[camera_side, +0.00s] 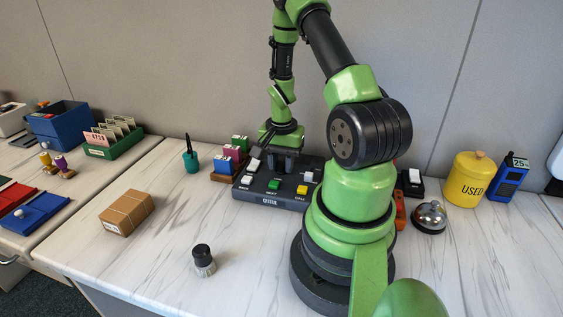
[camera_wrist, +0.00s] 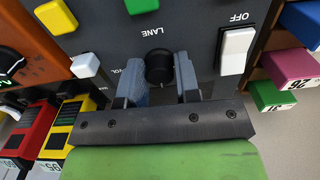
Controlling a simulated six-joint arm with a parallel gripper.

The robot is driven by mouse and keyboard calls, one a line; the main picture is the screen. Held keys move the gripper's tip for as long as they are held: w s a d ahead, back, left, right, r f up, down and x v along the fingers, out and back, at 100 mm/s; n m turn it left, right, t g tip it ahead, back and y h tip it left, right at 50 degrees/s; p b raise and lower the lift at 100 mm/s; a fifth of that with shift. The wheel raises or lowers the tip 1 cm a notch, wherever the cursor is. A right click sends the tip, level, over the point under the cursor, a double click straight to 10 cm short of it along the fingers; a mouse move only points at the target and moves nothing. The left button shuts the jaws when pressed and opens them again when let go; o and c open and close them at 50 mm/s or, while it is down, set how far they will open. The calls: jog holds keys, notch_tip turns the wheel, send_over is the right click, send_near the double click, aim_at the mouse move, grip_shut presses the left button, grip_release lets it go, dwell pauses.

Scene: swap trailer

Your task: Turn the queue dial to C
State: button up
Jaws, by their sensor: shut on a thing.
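The dark queue panel (camera_side: 268,200) stands near the back of the table, with several coloured and white switches on it. In the wrist view, its black round dial (camera_wrist: 159,67) sits on the panel face (camera_wrist: 195,38) beside the upside-down word LANE. My gripper (camera_wrist: 161,80) has one finger on each side of the dial and is shut on it. In the side view my gripper (camera_side: 285,165) reaches down to the back of the panel, and the dial is hidden there. I cannot read the dial's pointer or its letter marks.
On the panel close to my fingers are a white OFF rocker (camera_wrist: 236,48) and a small white button (camera_wrist: 85,65). A cardboard box (camera_side: 127,212), a black-topped stamp (camera_side: 203,261), a bell (camera_side: 430,217) and a yellow canister (camera_side: 469,180) stand around. The front table is mostly clear.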

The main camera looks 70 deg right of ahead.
aim_at(281, 163)
jog(key=m, duration=0.7)
dwell(0.6)
jog(key=o, duration=0.9)
notch_tip(281, 163, up, 10)
dwell(0.4)
